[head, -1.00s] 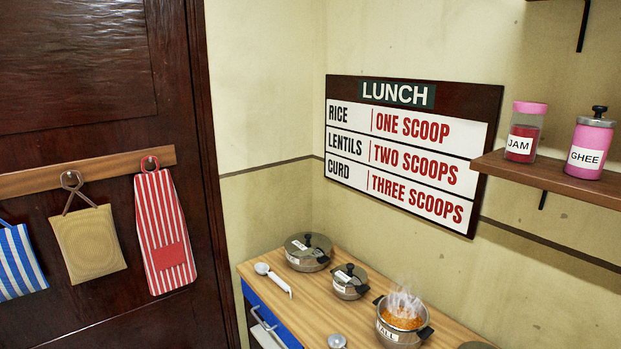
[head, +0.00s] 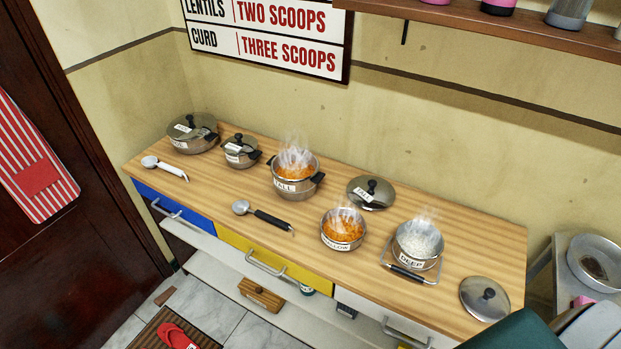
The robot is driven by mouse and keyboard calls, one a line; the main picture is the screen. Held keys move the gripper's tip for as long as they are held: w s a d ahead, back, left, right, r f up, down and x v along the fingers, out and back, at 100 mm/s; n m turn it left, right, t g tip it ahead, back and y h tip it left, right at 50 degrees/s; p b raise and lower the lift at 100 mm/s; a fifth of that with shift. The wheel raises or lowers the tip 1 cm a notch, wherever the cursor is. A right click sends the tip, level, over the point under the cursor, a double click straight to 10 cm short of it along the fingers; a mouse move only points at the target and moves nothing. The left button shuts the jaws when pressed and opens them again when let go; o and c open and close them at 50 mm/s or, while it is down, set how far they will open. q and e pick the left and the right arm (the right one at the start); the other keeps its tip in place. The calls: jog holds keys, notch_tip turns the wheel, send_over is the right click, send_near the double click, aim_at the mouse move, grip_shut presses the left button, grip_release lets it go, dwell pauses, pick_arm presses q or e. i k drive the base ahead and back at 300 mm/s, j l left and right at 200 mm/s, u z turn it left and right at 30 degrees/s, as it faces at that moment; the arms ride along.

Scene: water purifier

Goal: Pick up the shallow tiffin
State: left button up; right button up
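The shallow tiffin (head: 343,231) is a small round metal pot on the wooden counter. The visible part of its white label ends in "LLOW". It stands upright without a lid, holds orange food and gives off steam. It sits near the counter's front edge, left of the pot labelled DEEP (head: 417,245), with a small gap between them. Neither of my grippers is in view.
The lidless TALL pot (head: 296,178) steams behind and left. A lid (head: 371,193) lies behind the tiffin, another lid (head: 486,298) at the right end. A black-handled ladle (head: 262,215) lies left. Two lidded pots stand farther left. A wall shelf (head: 490,45) hangs above.

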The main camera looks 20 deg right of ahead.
aim_at(354, 243)
jog(key=z, duration=1.55)
jog(key=i+l+u, duration=0.1)
jog(key=u, duration=0.15)
jog(key=l+u, duration=0.25)
jog(key=i+l, duration=0.05)
jog(key=l, duration=0.05)
